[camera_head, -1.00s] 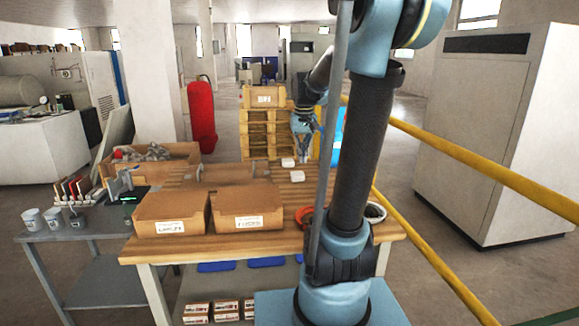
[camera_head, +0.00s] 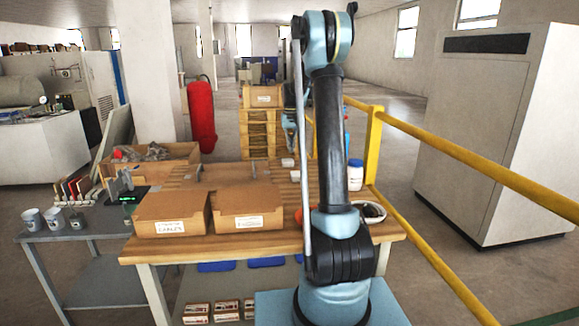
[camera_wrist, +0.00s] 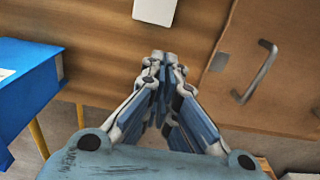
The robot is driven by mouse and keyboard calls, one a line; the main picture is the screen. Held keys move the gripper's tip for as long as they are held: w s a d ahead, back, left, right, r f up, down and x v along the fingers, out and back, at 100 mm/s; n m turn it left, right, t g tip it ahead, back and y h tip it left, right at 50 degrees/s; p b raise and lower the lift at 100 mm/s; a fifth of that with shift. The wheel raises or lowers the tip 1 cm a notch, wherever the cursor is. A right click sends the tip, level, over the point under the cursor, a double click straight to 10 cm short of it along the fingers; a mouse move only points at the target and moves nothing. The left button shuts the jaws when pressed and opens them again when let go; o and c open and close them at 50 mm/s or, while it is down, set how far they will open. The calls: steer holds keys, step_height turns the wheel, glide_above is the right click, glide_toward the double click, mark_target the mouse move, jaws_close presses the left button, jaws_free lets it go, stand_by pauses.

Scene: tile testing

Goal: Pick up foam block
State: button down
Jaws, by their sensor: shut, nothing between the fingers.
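Two small white blocks lie on the wooden table (camera_head: 235,176) in the head view, one farther back (camera_head: 288,162) and one nearer (camera_head: 295,175). Either may be the foam block; I cannot tell which. In the wrist view a white block (camera_wrist: 155,10) lies on the wood at the top edge, partly cut off, beyond my fingertips. My gripper (camera_wrist: 164,58) has its fingertips together with nothing between them, apart from the block.
Two cardboard boxes (camera_head: 171,212) (camera_head: 247,208) stand at the table's front. A white jar with a blue lid (camera_head: 355,175) and a dark-filled bowl (camera_head: 370,211) are at the right. A yellow rail (camera_head: 450,152) runs along the right. The wrist view shows a blue box (camera_wrist: 25,90) and a metal handle (camera_wrist: 256,73).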

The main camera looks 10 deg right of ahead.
mark_target(288, 160)
steer(key=f, duration=0.7)
steer(key=w+f, duration=0.1)
steer(key=f, duration=0.2)
steer(key=shift+f, duration=0.3)
steer(key=shift+w, duration=1.95)
steer(key=shift+w, duration=2.95)
steer(key=shift+s, duration=0.1)
